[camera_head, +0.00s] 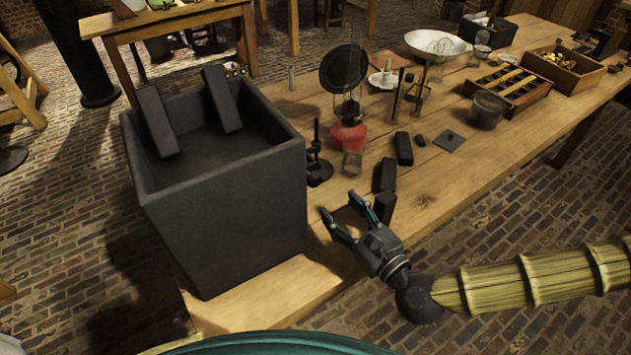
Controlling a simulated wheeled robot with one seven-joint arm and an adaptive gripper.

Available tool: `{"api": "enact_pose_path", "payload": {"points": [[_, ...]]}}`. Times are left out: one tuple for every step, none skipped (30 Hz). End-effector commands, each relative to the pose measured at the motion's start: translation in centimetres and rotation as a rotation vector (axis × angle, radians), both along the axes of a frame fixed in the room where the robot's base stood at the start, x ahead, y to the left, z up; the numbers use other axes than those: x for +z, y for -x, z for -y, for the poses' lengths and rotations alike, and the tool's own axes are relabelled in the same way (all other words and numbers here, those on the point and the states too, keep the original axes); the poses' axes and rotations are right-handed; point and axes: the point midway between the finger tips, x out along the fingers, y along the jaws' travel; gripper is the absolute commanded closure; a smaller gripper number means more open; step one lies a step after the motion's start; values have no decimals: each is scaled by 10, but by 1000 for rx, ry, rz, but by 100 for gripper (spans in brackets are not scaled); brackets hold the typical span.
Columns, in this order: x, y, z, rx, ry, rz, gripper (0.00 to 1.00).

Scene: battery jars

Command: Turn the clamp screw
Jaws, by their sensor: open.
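My gripper (341,206) is open and empty above the near part of the wooden table (270,300). Its fingers point toward the upper left, just right of the big dark jar or box. A small black stand (317,160) with a round base and upright post stands beyond the fingertips, beside the box. I cannot clearly pick out a clamp screw; the parts on this stand are too small to tell. My gripper appears apart from the stand.
The big dark open box (230,220) holds two leaning dark slabs (156,121). Dark blocks (404,149) lie right of a red-based apparatus (348,135). A dark round pot (488,110), wooden trays (508,84) and a white bowl (437,44) stand farther back. The table's right front edge is clear.

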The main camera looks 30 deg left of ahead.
Motion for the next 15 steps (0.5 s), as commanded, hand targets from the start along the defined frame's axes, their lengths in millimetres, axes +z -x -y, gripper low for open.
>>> {"api": "enact_pose_path", "payload": {"points": [[1, -1, -4, 1, 0, 1, 48], [1, -2, -6, 2, 0, 1, 48], [1, -3, -10, 2, 0, 2, 48], [1, -5, -13, 1, 1, 2, 48], [2, -6, -16, 1, 0, 2, 48], [2, -8, -21, 2, 0, 2, 48], [2, -9, -25, 2, 0, 2, 48], [2, -11, -29, 1, 0, 2, 48], [2, -13, -34, 1, 0, 3, 48], [2, -14, -37, 2, 0, 3, 48], [2, -16, -41, 2, 0, 4, 48], [2, -18, -46, 1, 0, 4, 48], [2, -19, -50, 2, 0, 4, 48], [2, -21, -54, 2, 0, 3, 48], [2, -23, -58, 1, 0, 3, 48]]}}
